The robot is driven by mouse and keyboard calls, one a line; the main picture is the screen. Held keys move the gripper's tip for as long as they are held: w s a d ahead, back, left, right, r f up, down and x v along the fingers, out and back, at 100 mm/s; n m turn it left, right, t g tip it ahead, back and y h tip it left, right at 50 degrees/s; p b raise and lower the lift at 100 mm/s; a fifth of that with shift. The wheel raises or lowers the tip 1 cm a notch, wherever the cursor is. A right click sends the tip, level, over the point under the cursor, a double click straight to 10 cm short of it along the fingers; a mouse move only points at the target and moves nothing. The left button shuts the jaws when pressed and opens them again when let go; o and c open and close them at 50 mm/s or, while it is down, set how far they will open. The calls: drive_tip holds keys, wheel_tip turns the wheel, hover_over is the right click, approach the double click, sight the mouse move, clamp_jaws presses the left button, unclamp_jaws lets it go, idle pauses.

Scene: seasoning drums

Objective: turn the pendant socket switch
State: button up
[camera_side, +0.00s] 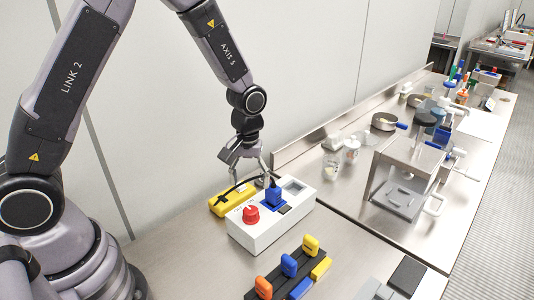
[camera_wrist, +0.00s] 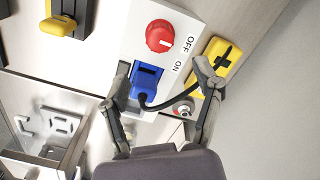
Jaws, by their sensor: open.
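A white box (camera_side: 240,236) stands on the steel bench, with a red round switch knob (camera_side: 251,214) on its top. In the wrist view the red knob (camera_wrist: 160,36) has a white mark on its lower right side, beside printed OFF and ON labels. A blue plug (camera_side: 273,197) sits in the box, also seen in the wrist view (camera_wrist: 146,80), with a black cable leading from it. My gripper (camera_side: 248,180) is open above the back of the box. In the wrist view its fingers (camera_wrist: 163,72) spread across the plug and cable, apart from the knob.
A yellow device (camera_side: 232,199) with a black cross lies behind the box. Orange, blue and yellow handles (camera_side: 289,265) stand on a black base in front. A steel stand (camera_side: 402,188) is at the right. Bare bench (camera_side: 190,255) lies left of the box.

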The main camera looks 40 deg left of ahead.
sight(251, 209)
wheel_tip(251, 209, down, 9)
drive_tip(key=shift+f, duration=0.1)
idle(0.3)
drive_tip(key=c, duration=1.1)
